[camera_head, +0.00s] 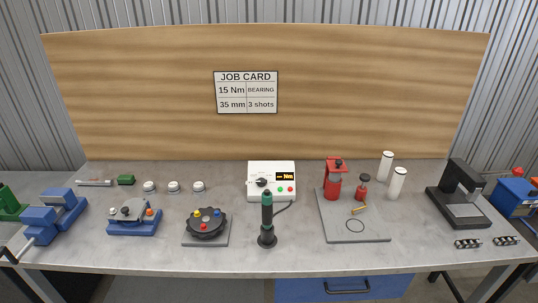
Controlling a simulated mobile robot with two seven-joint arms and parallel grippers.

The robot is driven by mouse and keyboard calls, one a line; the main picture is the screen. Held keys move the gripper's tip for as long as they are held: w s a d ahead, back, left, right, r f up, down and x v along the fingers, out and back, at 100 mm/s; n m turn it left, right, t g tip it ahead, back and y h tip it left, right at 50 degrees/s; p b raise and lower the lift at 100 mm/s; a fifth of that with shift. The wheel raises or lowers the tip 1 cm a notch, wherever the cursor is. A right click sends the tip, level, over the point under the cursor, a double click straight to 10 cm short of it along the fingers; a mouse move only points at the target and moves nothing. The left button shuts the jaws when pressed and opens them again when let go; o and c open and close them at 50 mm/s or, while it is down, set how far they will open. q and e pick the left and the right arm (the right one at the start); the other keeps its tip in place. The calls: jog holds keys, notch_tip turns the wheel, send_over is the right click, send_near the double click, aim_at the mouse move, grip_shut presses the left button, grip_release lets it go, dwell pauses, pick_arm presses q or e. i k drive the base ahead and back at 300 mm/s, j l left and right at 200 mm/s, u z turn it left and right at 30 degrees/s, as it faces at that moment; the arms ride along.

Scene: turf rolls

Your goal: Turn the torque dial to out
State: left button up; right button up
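The torque dial (262,183) is a black knob on the front of a white control box (256,196) at the back middle of the bench. Its pointer setting is too small to read. The box has a lit display (286,176) showing "Nm", with a red and a green button below it. A black and green screwdriver-like tool (267,215) stands upright in front of the box, with a cable running to the box. Neither of my grippers shows in the view.
A job card (246,91) on the wooden board reads 15 Nm, bearing, 35 mm, 3 shots. A round black fixture (206,222) stands left of the tool. A grey plate (345,230) with red items lies right. A blue vise (50,216) sits far left.

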aim_at(261, 183)
jog(key=i+u, duration=0.25)
jog(key=i, duration=0.2)
jog(key=i+l+u, duration=0.15)
jog(key=i+u, duration=0.15)
jog(key=i, duration=0.15)
jog(key=i+l+u, duration=0.25)
jog(key=i, duration=0.2)
jog(key=i+l+u, duration=0.25)
jog(key=i+l, duration=0.1)
jog(key=i, duration=0.05)
